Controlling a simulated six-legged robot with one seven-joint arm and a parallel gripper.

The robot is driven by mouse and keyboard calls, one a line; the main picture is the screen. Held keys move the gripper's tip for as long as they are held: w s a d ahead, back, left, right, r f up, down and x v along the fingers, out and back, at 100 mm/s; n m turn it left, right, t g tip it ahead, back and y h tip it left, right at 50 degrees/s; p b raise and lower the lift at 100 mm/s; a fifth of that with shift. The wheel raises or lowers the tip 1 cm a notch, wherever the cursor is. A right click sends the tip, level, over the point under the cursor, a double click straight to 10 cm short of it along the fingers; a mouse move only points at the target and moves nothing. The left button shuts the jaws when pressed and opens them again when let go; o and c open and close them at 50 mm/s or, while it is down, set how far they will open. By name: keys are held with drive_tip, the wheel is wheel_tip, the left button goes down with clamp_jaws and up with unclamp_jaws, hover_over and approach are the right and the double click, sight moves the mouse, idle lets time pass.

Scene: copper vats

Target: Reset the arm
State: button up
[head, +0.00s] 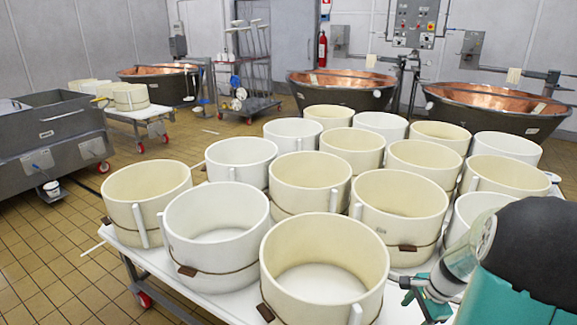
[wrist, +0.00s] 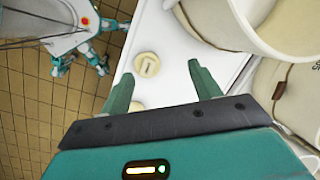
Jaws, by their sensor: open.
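My gripper (wrist: 162,85) shows in the wrist view with its two green fingers spread apart and nothing between them. It hangs over a white table top (wrist: 170,25). Two small round cream-coloured discs (wrist: 147,65) lie on that top near the fingers, the lower one partly hidden behind the left finger. In the head view my arm fills the lower right corner, over the right front part of the table; I cannot clearly make out the fingers there.
Several round white and cream moulds (head: 325,265) crowd the white table (head: 215,290) in front. More moulds (wrist: 285,90) stand right of my gripper. Copper vats (head: 340,88) stand behind, a grey metal tank (head: 50,135) at left. Tiled floor (head: 45,265) is open at front left.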

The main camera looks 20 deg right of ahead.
drive_tip(key=w+a+r+n+h, duration=0.25)
drive_tip(key=a+r+n, duration=0.75)
drive_tip(key=a+r, duration=0.55)
drive_tip(key=s+a+r+n+t, duration=0.1)
drive_tip(key=s+a+r+n, duration=0.2)
drive_tip(key=a, duration=0.5)
drive_tip(key=s+a+r+n+t, duration=0.2)
drive_tip(key=s+a+r+n, duration=0.1)
drive_tip(key=s+a+n, duration=0.2)
drive_tip(key=a+n, duration=0.2)
drive_tip(key=a, duration=0.1)
drive_tip(key=shift+s+r+y, duration=0.2)
drive_tip(key=shift+s+y, duration=0.1)
drive_tip(key=shift+y, duration=0.05)
